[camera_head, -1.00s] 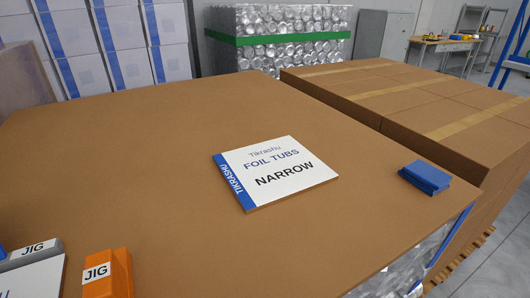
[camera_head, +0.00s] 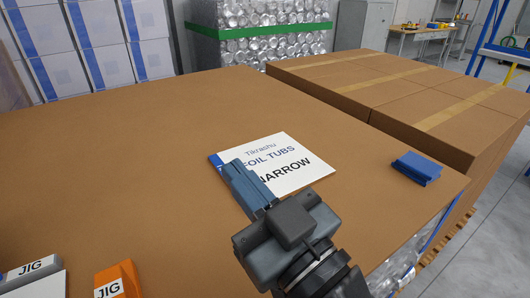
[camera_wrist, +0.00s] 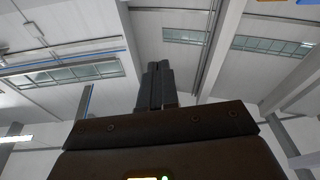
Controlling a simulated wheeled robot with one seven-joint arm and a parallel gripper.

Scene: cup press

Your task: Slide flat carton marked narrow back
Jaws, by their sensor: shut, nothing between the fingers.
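The flat carton marked NARROW (camera_head: 290,150) lies on the brown board surface (camera_head: 120,180) in the head view, white on top with a blue strip at its left edge. My gripper (camera_head: 236,168) is in front of its left and near part and hides most of the blue strip and some lettering. The fingers are shut with nothing between them. I cannot tell whether they touch the carton. In the wrist view my gripper (camera_wrist: 158,70) points at the ceiling, fingers together, and the carton is not in that view.
A blue block (camera_head: 416,168) sits near the right edge of the board. An orange jig block (camera_head: 120,278) and a grey jig block (camera_head: 32,268) stand at the near left. Large brown cartons (camera_head: 400,85) stand beyond the right edge. The board's left and middle are clear.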

